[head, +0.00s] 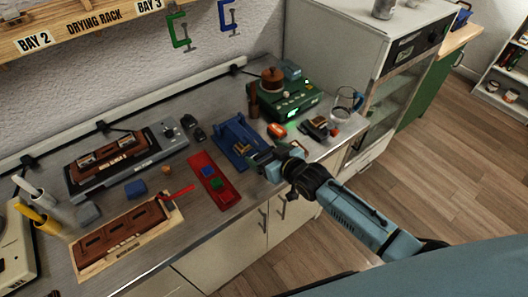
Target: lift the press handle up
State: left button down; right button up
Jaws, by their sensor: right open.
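A blue press-like fixture (236,136) stands on the bench near the middle of the view. Its handle is too small to make out clearly, and I cannot tell whether it is up or down. My right gripper (261,158) is open at the fixture's front right edge. It hides part of that edge, and I cannot tell whether it touches it. My left gripper is not in view.
A red tray (205,168) with green and blue blocks lies left of my right gripper. A green machine (291,98), a glass jug (345,103) and small parts stand behind and right. A brown slotted board (122,233) lies at front left.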

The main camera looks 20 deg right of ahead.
jog(key=shift+w+a+f, duration=0.25)
jog(key=shift+w, duration=0.35)
